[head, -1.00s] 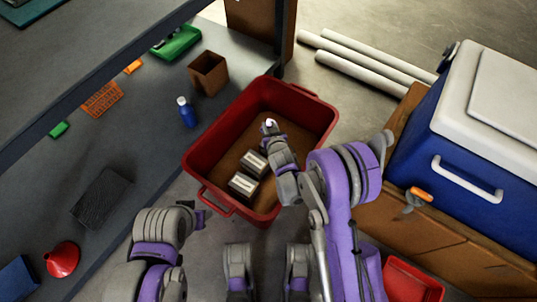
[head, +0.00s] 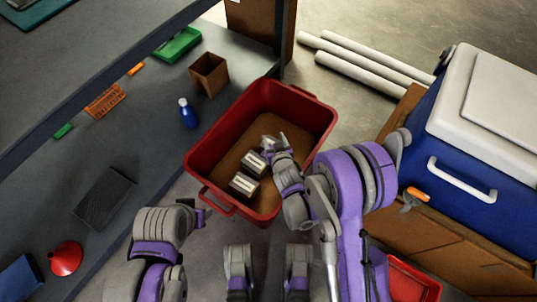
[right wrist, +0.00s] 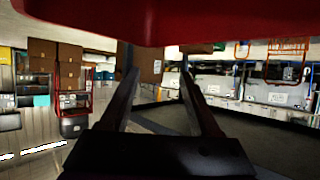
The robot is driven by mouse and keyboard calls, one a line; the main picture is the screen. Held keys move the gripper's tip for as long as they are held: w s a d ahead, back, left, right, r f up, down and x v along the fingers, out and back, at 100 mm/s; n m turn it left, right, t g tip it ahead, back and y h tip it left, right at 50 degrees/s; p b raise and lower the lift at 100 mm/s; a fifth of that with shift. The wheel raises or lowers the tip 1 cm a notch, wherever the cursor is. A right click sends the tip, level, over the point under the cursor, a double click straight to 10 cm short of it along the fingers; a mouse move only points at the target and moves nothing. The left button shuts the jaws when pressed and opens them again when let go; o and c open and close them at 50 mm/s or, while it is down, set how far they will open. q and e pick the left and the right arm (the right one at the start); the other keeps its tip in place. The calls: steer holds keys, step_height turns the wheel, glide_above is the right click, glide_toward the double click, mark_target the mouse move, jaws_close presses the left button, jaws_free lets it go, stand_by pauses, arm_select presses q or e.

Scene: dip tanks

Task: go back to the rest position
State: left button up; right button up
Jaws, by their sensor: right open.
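My right gripper (head: 268,143) is over the red tub (head: 230,119) in the head view, near two dark blocks with pale labels, one at the back (head: 256,162) and one at the front (head: 243,185). Its two fingers stand apart with nothing between them in the right wrist view (right wrist: 160,82). Whether it is above or below the tub's rim is hard to tell in the head view. A red surface (right wrist: 190,18) fills the top of the right wrist view. My left arm is folded at the lower left of the head view; its jaws do not show.
A grey bench (head: 145,120) on the left holds a blue bottle (head: 188,112), a brown box (head: 209,75), a green tray (head: 180,45) and a red funnel (head: 66,258). A blue cooler (head: 440,150) stands right, pale pipes (head: 360,68) behind.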

steer(key=shift+v, duration=1.2)
